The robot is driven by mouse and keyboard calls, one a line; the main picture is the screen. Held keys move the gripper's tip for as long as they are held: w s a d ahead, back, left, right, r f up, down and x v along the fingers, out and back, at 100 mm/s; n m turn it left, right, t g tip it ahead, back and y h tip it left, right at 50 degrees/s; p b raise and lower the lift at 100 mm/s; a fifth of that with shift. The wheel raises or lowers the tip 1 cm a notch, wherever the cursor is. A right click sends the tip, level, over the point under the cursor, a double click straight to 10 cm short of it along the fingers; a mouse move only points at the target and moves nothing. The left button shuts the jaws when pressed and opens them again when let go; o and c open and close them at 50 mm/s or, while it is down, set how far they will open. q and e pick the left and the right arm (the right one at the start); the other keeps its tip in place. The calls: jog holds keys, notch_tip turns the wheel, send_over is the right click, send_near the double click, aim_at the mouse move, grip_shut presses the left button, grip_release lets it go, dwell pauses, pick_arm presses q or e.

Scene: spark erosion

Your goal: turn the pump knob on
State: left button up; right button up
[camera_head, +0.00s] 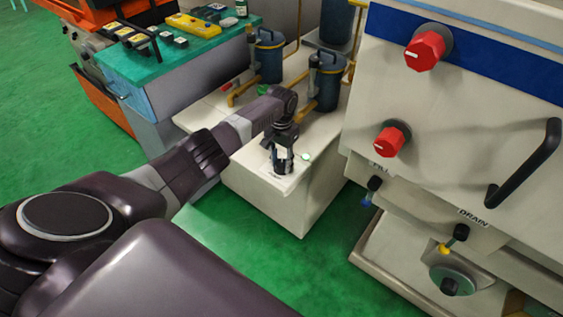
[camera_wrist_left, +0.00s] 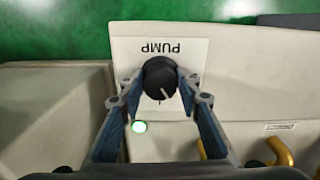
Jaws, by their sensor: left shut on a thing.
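The pump knob (camera_wrist_left: 160,78) is black and round with a pale pointer line, mounted on a white plate marked PUMP (camera_wrist_left: 133,50). In the left wrist view my left gripper (camera_wrist_left: 160,88) has one finger on each side of the knob and is shut on it. A small round light beside the knob (camera_wrist_left: 139,127) glows green-white; it also shows in the head view (camera_head: 305,157). In the head view my left gripper (camera_head: 282,160) points down at the top of the cream pump unit (camera_head: 300,195) and hides the knob. My right gripper is not in view.
Blue filter canisters (camera_head: 268,57) with yellow pipes stand behind the knob. To the right is a machine panel with red knobs (camera_head: 424,52), a black handle (camera_head: 525,165) and a DRAIN valve (camera_head: 460,232). A green-topped bench (camera_head: 160,60) holds small items at the left.

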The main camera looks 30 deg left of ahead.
aim_at(281, 163)
pick_arm(q)
jog(key=m, duration=0.6)
jog(key=shift+a, duration=0.1)
dwell(0.6)
jog(key=o, duration=1.2)
jog(key=shift+c, duration=0.2)
jog(key=shift+r, duration=0.1)
notch_tip(281, 163, up, 12)
